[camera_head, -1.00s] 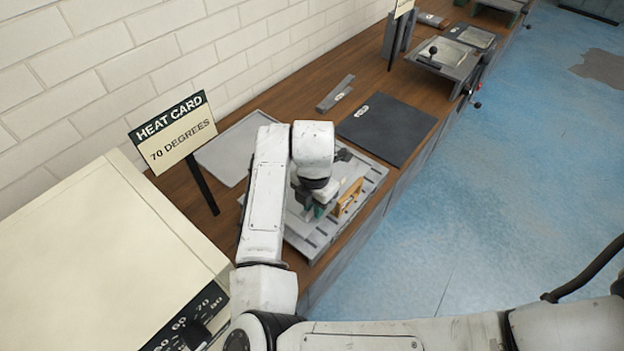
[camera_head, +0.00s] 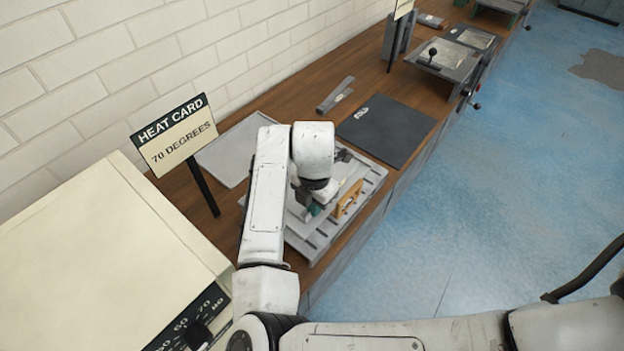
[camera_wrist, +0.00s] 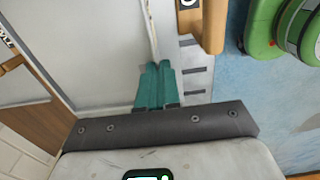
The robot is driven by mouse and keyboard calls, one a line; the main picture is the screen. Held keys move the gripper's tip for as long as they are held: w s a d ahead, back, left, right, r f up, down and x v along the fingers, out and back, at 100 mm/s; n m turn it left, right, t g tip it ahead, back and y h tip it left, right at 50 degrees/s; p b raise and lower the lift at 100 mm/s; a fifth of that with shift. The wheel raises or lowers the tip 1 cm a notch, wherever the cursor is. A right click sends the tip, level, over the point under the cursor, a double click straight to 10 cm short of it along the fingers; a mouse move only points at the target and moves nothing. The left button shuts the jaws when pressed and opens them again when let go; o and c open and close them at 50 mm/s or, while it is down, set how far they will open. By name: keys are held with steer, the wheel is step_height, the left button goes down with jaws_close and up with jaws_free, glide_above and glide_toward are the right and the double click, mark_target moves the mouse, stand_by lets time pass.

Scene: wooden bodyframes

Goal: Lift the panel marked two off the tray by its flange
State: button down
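A light grey panel (camera_wrist: 95,45) fills much of the wrist view's upper left. Its thin upright flange (camera_wrist: 151,32) runs down to my fingertips. My gripper (camera_wrist: 157,70) has its two teal fingers nearly together, with the flange between them. In the head view my gripper (camera_head: 311,208) is low over the slotted grey tray (camera_head: 318,243), partly hidden by my arm. The panel (camera_head: 297,226) shows beside it, over the tray; I cannot tell any gap beneath it. I cannot read a two on it.
An orange wooden piece (camera_head: 348,199) stands at the tray's right, close to my gripper. A dark flat plate (camera_head: 386,129) lies behind the tray, a pale sheet (camera_head: 232,150) to its left. The heat card sign (camera_head: 174,134) and a cream cabinet (camera_head: 100,265) stand left.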

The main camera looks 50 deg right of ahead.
steer(key=shift+r+p, duration=1.35)
steer(key=shift+p, duration=0.45)
steer(key=shift+r+p, duration=1.2)
steer(key=shift+p, duration=0.1)
steer(key=shift+r, duration=2.25)
